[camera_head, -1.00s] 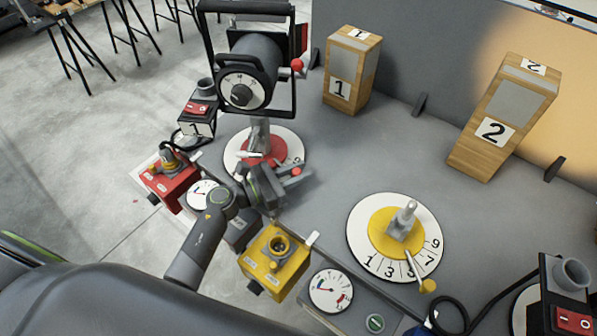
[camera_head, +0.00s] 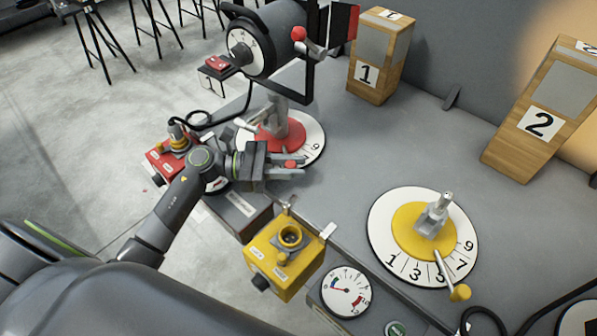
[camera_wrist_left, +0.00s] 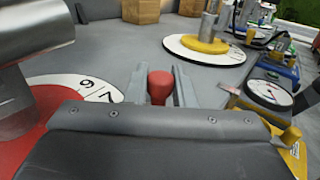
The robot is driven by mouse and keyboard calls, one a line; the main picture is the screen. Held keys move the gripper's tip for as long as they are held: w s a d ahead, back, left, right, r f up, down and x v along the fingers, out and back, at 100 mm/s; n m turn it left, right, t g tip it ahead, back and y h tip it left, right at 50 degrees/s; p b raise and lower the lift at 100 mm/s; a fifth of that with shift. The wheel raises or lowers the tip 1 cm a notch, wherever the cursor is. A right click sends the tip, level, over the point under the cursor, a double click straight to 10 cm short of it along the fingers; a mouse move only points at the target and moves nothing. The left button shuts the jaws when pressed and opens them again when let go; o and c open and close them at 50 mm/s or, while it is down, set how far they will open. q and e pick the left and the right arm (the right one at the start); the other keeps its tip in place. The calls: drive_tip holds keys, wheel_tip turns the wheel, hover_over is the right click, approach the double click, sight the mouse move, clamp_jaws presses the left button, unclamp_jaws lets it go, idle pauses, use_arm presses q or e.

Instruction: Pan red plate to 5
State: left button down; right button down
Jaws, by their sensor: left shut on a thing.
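The red plate (camera_head: 270,143) sits on a white number disc (camera_head: 318,148) under a big black lamp (camera_head: 262,42). My left gripper (camera_head: 290,167) is at the front right edge of that disc. It is shut on the red knob (camera_wrist_left: 160,84) of the plate's handle, and the knob shows between the two fingers in the left wrist view. There the red plate (camera_wrist_left: 25,135) is at the left, with 9 and 7 readable on the disc (camera_wrist_left: 75,86) left of the fingers. The gripper hides the lower numbers. My right gripper is not in view.
A yellow plate (camera_head: 408,238) on a second number disc stands to the right. A yellow box (camera_head: 270,262) and a gauge (camera_head: 346,290) are at the table's near edge. A red box (camera_head: 165,165) is left of my gripper. Wooden blocks 1 (camera_head: 365,92) and 2 (camera_head: 515,152) stand behind.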

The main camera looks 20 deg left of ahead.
use_arm(q)
drive_tip(key=shift+s+a+m+g+b, duration=0.3)
drive_tip(key=shift+a+m+g+b, duration=0.15)
drive_tip(key=shift+g+b, duration=0.25)
drive_tip(key=c, duration=1.2)
unclamp_jaws()
drive_tip(key=shift+c, duration=0.2)
